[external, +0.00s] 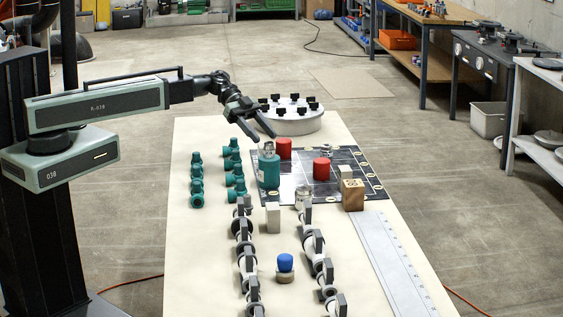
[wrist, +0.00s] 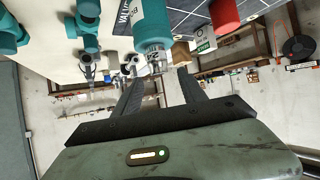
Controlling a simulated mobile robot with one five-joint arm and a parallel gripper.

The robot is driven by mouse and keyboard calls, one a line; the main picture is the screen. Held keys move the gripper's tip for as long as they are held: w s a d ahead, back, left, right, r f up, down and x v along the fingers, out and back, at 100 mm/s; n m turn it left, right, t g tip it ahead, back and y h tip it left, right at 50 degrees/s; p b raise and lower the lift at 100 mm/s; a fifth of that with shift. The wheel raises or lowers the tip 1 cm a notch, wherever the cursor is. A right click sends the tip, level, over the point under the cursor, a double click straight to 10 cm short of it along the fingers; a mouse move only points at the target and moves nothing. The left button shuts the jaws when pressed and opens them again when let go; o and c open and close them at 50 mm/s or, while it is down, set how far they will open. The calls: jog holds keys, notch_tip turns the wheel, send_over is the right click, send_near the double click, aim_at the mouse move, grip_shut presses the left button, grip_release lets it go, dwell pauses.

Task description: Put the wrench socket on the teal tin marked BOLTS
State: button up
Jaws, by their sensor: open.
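The teal tin (external: 269,173) stands upright at the left edge of the dark mat. It also shows in the wrist view (wrist: 152,25), with pale lettering only partly readable. A small silver metal piece, which looks like the wrench socket (external: 267,149), sits on top of the tin. In the wrist view the socket (wrist: 156,58) shows at the tin's end, just beyond the gap between my fingers. My gripper (external: 262,137) is open and empty, just above the tin and socket. Whether a finger touches the socket I cannot tell.
Two red cylinders (external: 321,169) stand on the dark mat (external: 345,158). Several teal fittings (external: 197,180) line the left. A white round stand (external: 292,123) is behind. A wooden block (external: 353,195), a silver cylinder (external: 303,197) and rows of grey valves (external: 246,262) are nearer the front.

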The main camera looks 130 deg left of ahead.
jog(key=p+v, duration=0.3)
jog(key=v, duration=0.6)
jog(key=shift+s+r, duration=0.1)
jog(key=shift+s, duration=0.05)
